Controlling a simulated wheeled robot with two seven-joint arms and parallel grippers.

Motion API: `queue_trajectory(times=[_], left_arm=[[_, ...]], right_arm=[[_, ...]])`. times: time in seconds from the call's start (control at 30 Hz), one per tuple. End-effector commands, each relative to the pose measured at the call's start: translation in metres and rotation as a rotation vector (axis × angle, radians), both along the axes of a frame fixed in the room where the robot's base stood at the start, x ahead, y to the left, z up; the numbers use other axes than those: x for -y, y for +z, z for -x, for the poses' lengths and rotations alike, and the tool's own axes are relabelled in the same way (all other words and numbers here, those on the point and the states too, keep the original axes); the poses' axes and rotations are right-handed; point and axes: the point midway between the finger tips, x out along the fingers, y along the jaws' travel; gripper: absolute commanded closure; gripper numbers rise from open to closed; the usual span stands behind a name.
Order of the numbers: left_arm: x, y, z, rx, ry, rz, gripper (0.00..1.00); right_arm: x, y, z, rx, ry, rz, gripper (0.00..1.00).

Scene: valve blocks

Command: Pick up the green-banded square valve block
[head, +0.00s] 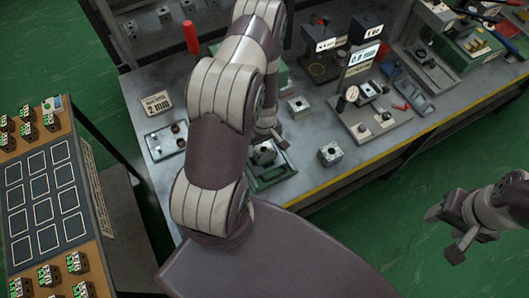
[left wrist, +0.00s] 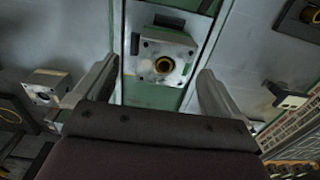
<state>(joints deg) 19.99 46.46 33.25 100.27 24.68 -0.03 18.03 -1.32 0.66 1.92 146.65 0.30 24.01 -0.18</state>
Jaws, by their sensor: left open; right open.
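A square metal valve block (left wrist: 163,57) with a round, yellowish-ringed bore shows in the left wrist view, on a green fixture between my open left fingers and apart from them. In the head view a block (head: 264,154) sits in the green fixture (head: 272,175), partly hidden by my arm. My left gripper (head: 270,135) is above this fixture, largely hidden by its own arm. Other square blocks stand on the bench, one to the right (head: 331,153) and one further back (head: 298,106). I cannot make out a green band on these. My right gripper (head: 453,238) is open and empty, off the bench.
The grey bench (head: 310,178) has a yellow front edge. A gauge fixture (head: 372,118) and signs stand to the right. A tray (head: 167,140) lies at left. A side board (head: 43,200) holds several small green-marked blocks. Green floor is free in front.

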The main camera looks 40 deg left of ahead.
Motion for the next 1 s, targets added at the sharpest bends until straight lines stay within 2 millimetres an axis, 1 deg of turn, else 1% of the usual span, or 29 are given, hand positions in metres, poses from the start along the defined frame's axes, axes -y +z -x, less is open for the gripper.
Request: queue_trajectory(times=[0.03, 0.13, 0.33, 0.37, 0.4, 0.47, 0.5, 0.6, 0.63, 0.67, 0.87, 0.97, 1.0], left_arm=[[0.000, -0.009, 0.001, -0.001, 0.000, 0.000, 0.02], [0.000, -0.019, 0.001, -0.001, -0.001, 0.000, 0.02], [0.000, -0.020, 0.000, 0.000, -0.001, 0.000, 0.02], [0.000, -0.020, 0.000, 0.000, -0.001, 0.000, 0.05], [0.000, -0.020, 0.000, 0.000, -0.001, 0.000, 0.18], [0.000, -0.020, 0.000, 0.000, -0.001, 0.001, 0.38], [0.000, -0.020, 0.000, 0.000, -0.001, 0.001, 0.51], [0.000, -0.020, 0.000, 0.000, -0.001, 0.001, 0.81], [0.000, -0.019, 0.000, 0.000, -0.001, 0.000, 0.81], [0.000, -0.019, 0.000, 0.000, -0.001, 0.000, 0.88], [0.000, -0.016, 0.000, 0.000, -0.001, 0.000, 0.88], [0.000, -0.004, -0.001, 0.001, -0.001, 0.000, 0.88], [0.000, 0.003, -0.001, 0.001, -0.001, 0.000, 0.88]], right_arm=[[0.000, -0.001, 0.000, 0.000, 0.000, 0.000, 0.45], [0.000, -0.002, 0.000, 0.000, 0.000, 0.000, 0.45], [0.000, -0.002, 0.000, 0.000, 0.000, 0.000, 0.45], [0.000, -0.002, 0.000, 0.000, 0.000, 0.000, 0.45], [0.000, -0.002, 0.000, 0.000, 0.000, 0.000, 0.45], [0.000, -0.002, 0.000, 0.000, 0.000, 0.000, 0.45], [0.000, -0.002, 0.000, 0.000, 0.000, 0.000, 0.45], [0.000, -0.002, 0.000, 0.000, 0.000, 0.000, 0.45], [0.000, -0.002, 0.000, 0.000, 0.000, 0.000, 0.45], [0.000, -0.002, 0.000, 0.000, 0.000, 0.000, 0.45], [0.000, -0.001, 0.000, 0.000, 0.000, 0.000, 0.45], [0.000, 0.002, 0.000, 0.000, 0.000, 0.000, 0.45], [0.000, 0.004, 0.000, 0.000, 0.000, 0.000, 0.45]])
